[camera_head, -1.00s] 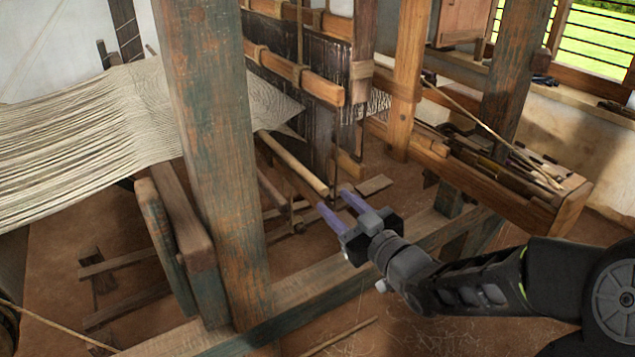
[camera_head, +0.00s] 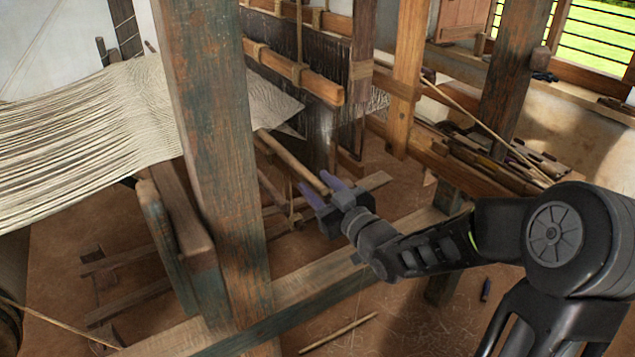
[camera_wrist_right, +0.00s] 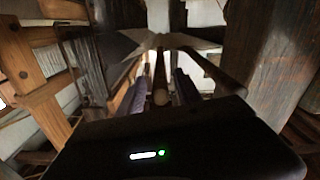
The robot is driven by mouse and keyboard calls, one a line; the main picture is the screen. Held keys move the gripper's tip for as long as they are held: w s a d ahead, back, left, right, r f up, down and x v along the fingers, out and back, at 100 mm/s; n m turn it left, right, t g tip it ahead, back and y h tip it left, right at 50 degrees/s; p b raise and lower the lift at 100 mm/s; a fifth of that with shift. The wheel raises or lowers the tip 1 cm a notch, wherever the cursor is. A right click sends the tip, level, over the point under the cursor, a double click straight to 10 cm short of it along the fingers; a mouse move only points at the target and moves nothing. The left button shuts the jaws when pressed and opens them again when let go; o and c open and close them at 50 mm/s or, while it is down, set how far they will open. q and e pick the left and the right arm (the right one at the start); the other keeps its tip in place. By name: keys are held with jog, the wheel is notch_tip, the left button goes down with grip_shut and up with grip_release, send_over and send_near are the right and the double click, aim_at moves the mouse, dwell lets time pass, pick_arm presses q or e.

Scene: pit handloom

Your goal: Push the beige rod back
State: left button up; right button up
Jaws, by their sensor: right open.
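The beige rod (camera_head: 285,155) slants down from the edge of the cloth toward my right arm. My right gripper (camera_head: 313,182) has its two purple fingers apart, one on each side of the rod's near end. In the right wrist view the rod's round end (camera_wrist_right: 160,97) shows between the two fingers, with gaps beside it, just beyond the dark gripper body. I cannot tell whether the gripper body touches the rod's end. My left gripper is not in view.
A thick worn post (camera_head: 215,150) stands left of the gripper. A low beam (camera_head: 310,285) crosses in front. The pale striped cloth (camera_head: 85,135) stretches at left. A wooden trough with sticks (camera_head: 480,160) is at right. A loose stick (camera_head: 338,335) lies on the earth floor.

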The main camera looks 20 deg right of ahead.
jog(key=shift+w, duration=0.15)
jog(key=shift+c, duration=0.3)
grip_shut()
dwell(1.1)
